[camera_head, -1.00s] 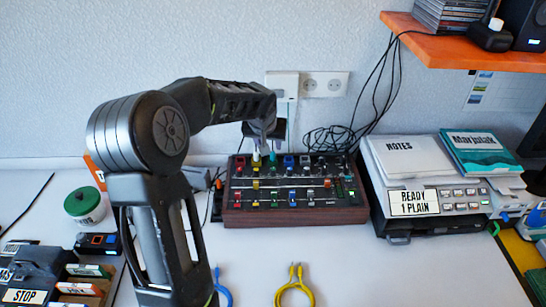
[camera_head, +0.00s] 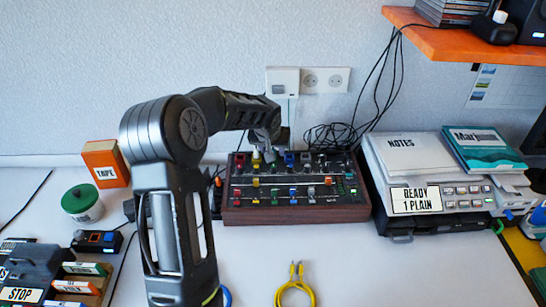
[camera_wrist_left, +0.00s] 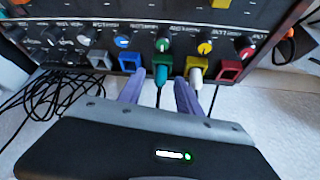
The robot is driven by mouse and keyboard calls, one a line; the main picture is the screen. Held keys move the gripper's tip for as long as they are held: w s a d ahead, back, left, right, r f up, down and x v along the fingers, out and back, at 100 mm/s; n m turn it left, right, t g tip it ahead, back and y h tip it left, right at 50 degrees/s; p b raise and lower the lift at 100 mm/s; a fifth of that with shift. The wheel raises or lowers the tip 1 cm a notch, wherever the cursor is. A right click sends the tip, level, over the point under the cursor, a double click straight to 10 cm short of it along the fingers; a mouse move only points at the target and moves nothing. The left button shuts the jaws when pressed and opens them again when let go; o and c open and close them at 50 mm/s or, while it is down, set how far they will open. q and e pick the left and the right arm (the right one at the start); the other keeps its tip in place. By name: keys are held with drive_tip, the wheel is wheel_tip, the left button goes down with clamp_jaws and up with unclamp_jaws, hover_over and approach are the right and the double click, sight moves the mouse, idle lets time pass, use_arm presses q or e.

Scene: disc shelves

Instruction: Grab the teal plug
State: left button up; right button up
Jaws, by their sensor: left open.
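The teal plug (camera_wrist_left: 160,76) sits in the green socket at the back edge of the mixer panel (camera_wrist_left: 110,35), in the left wrist view. My left gripper (camera_wrist_left: 158,92) is open, with one purple finger on each side of the plug. Whether the fingers touch it, I cannot tell. A white plug (camera_wrist_left: 197,76) stands in the yellow socket, just outside the right-hand finger. In the head view my left gripper (camera_head: 268,148) is over the back row of the wood-sided mixer (camera_head: 296,214), mostly hiding the plugs. My right gripper is not in view.
Grey, blue and red sockets line the same row. Black cables (camera_head: 335,135) hang behind the mixer. A printer-like machine (camera_head: 440,205) stands at right, a tape box (camera_head: 105,163) at left. A yellow cable (camera_head: 296,288) lies in front; the table around it is clear.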

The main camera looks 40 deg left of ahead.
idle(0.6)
use_arm(q)
clamp_jaws()
idle(0.4)
